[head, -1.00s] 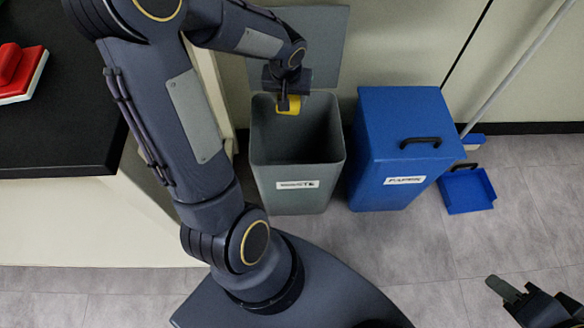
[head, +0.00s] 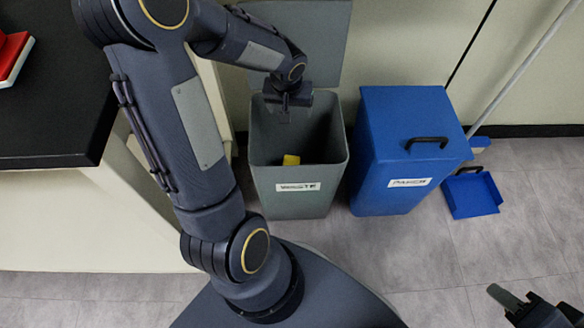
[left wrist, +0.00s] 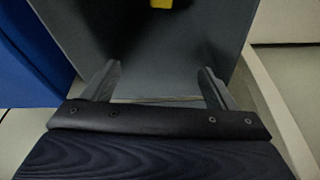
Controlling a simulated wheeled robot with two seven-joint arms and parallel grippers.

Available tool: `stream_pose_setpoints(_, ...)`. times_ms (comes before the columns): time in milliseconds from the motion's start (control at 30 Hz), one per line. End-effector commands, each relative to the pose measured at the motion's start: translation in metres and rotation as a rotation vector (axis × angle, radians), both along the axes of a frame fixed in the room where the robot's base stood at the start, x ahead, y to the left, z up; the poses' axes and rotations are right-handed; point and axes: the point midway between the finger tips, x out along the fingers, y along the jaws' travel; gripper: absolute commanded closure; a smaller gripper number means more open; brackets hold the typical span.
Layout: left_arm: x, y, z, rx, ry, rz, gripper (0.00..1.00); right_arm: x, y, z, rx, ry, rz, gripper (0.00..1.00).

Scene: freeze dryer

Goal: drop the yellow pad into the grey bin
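The grey bin (head: 258,172) stands with its lid raised against the wall and a white label on its front. The yellow pad (head: 291,160) is inside the bin, below the rim. It also shows at the top of the left wrist view (left wrist: 161,3), apart from the fingers. My left gripper (head: 284,117) is over the bin's back part. In the left wrist view its two fingers (left wrist: 158,85) are spread with nothing between them. My right gripper (head: 503,297) is at the lower right, partly cut off by the frame; its fingers are not clear.
A blue bin (head: 395,153) with a closed lid and black handle stands just right of the grey bin. A blue dustpan (head: 472,196) lies farther right by a leaning pole. A black counter (head: 60,110) with a red object (head: 12,52) is at the left. Floor in front is clear.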

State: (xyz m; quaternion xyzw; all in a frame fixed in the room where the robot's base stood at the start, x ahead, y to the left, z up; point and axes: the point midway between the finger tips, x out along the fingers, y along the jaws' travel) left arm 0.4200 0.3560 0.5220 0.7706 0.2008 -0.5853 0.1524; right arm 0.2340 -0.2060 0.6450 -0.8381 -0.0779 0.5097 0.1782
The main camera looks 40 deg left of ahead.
Motion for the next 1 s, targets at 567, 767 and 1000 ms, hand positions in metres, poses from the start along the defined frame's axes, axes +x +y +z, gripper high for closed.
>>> stream_pose_setpoints(567, -0.012, -0.007, 0.054, 0.001, -0.003, 0.0, 0.21, 0.0, 0.0, 0.026, 0.0, 0.0, 0.0, 0.66)
stream_pose_setpoints(767, -0.017, -0.01, 0.073, 0.0, -0.001, 0.0, 0.21, 0.0, 0.0, 0.033, 0.0, 0.0, 0.0, 0.66)
stream_pose_setpoints(1000, -0.019, -0.01, 0.075, 0.0, 0.001, -0.001, 0.21, 0.0, 0.0, 0.033, 0.0, 0.0, 0.0, 0.66)
